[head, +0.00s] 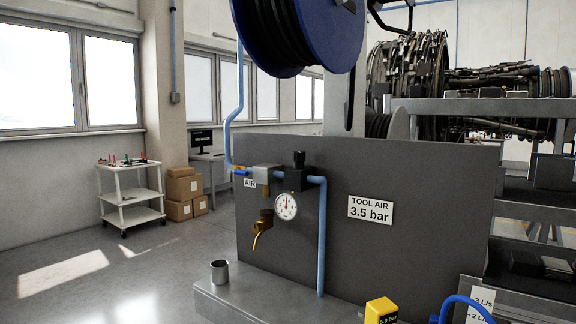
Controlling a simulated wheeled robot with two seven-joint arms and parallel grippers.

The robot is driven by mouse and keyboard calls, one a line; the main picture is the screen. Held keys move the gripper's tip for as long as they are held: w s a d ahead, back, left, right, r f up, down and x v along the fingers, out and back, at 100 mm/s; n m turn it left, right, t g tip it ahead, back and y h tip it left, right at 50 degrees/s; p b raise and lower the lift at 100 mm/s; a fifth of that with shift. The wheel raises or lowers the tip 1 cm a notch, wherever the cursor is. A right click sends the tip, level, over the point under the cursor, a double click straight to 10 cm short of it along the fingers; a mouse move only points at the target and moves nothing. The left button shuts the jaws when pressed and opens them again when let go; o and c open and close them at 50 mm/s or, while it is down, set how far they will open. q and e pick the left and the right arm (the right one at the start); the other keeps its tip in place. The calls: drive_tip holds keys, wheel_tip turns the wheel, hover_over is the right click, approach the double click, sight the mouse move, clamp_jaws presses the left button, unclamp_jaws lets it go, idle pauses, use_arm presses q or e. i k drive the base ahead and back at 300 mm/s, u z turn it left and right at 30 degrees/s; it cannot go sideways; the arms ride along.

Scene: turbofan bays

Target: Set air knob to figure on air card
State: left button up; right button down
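The air knob (299,158) is a small black knob on top of the black regulator body (296,179), mounted on the grey panel. Below it is a round white gauge (286,206) with a red needle pointing roughly upward; its figures are too small to read. The air card (370,209) is white, fixed to the panel right of the regulator, and reads "TOOL AIR 3.5 bar". A small "AIR" label (250,183) sits left of the regulator. Neither of my grippers is in the head view.
A blue hose reel (300,32) hangs above the panel. A metal cup (220,272) and a yellow block (381,310) stand below. Open floor lies left.

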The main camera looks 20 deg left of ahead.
sight(298, 156)
drive_tip(key=u, duration=0.1)
drive_tip(key=k, duration=0.55)
drive_tip(key=z, duration=1.1)
drive_tip(key=i, duration=0.85)
drive_tip(key=u, duration=0.55)
drive_tip(key=i, duration=0.8)
drive_tip(key=u, duration=0.85)
